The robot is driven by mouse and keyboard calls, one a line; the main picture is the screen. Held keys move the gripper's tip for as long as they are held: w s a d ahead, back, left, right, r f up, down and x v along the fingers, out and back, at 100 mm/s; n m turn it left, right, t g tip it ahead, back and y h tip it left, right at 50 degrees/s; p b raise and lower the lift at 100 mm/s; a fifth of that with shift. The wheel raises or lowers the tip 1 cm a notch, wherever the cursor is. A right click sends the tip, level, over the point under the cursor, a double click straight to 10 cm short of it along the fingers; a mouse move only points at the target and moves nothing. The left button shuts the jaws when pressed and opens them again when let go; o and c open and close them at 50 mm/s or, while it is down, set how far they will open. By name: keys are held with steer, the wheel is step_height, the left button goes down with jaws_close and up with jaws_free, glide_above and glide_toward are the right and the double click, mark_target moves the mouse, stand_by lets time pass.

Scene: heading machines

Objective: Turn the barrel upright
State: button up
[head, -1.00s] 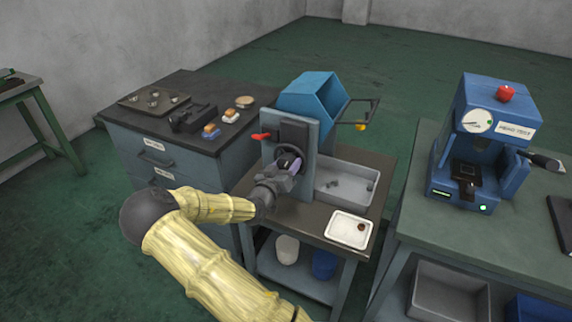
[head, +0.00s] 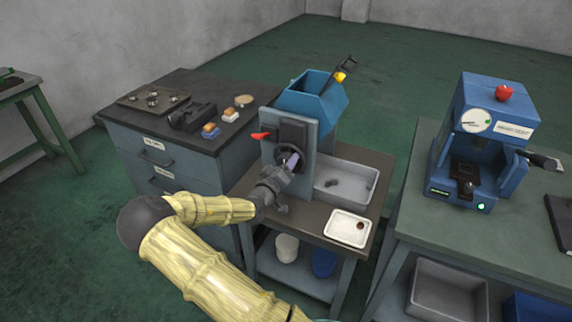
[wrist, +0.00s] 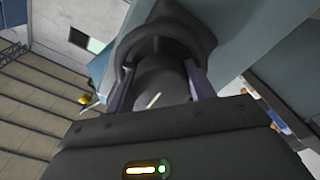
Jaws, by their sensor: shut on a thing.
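The blue barrel (head: 312,97) sits on its grey stand (head: 303,185) on the small table. Its open mouth now faces mostly up, with a tilt to the right in the head view. The latch bar with a yellow knob (head: 340,77) points up and right from the mouth. My gripper (head: 291,161) is at the dark handwheel (head: 290,150) on the stand's front. In the wrist view my gripper (wrist: 160,85) is shut on the wheel's grey knob (wrist: 160,88), with a finger on each side. The barrel's inside is hidden.
A grey tray (head: 348,194) and a white tray (head: 363,229) are beside the stand. A red lever (head: 260,136) sticks out left of the wheel. The dark-topped cabinet (head: 232,85) is at left, and a blue press (head: 478,180) stands on the right-hand bench.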

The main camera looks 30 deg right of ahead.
steer(key=shift+f, duration=0.1)
steer(key=o, duration=1)
steer(key=shift+s, duration=0.1)
steer(key=b+v, duration=0.1)
steer(key=v, duration=1.6)
steer(key=shift+a, duration=0.2)
steer(key=shift+s, duration=0.1)
